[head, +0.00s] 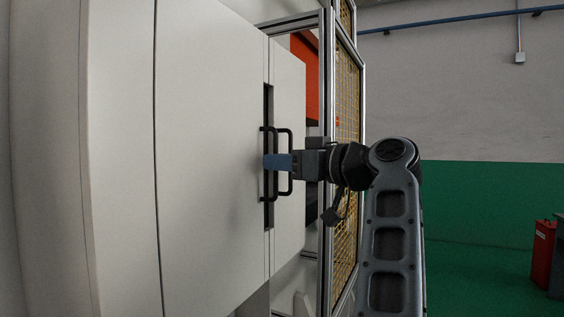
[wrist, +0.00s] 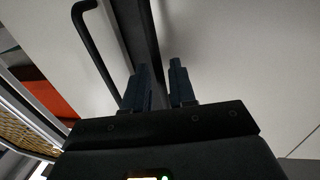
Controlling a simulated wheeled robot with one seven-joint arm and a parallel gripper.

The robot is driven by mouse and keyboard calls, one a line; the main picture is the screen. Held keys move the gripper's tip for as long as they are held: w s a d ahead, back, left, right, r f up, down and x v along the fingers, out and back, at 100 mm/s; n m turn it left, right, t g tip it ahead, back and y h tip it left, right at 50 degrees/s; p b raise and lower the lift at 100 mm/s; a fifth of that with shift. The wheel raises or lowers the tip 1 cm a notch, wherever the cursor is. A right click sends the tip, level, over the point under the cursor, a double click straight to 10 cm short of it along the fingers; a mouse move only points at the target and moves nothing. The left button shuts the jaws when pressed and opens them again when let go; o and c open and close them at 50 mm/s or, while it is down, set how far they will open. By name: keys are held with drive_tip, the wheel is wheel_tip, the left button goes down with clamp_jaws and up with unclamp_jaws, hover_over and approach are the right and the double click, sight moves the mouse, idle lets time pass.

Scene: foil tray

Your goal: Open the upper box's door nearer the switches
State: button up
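A tall pale box has a wide left door (head: 208,150) and a narrower right door (head: 289,220), both apparently closed, with a dark gap between them. The left door has a black bar handle (head: 269,190) beside the gap; the right door has another (head: 290,140), also in the wrist view (wrist: 95,50). My gripper (head: 270,161) reaches in from the right at mid-handle height, its bluish fingers overlapping the left handle. In the wrist view my gripper's fingers (wrist: 161,85) stand apart, with a dark upright strip between them. Contact with the handle is unclear. No switches are visible.
A metal-framed yellow mesh panel (head: 347,130) stands just right of the doors, close to my arm. An orange panel (head: 305,75) shows behind its frame. A red cabinet (head: 543,250) stands far right. The green floor there is clear.

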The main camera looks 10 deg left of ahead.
clamp_jaws()
idle(1.1)
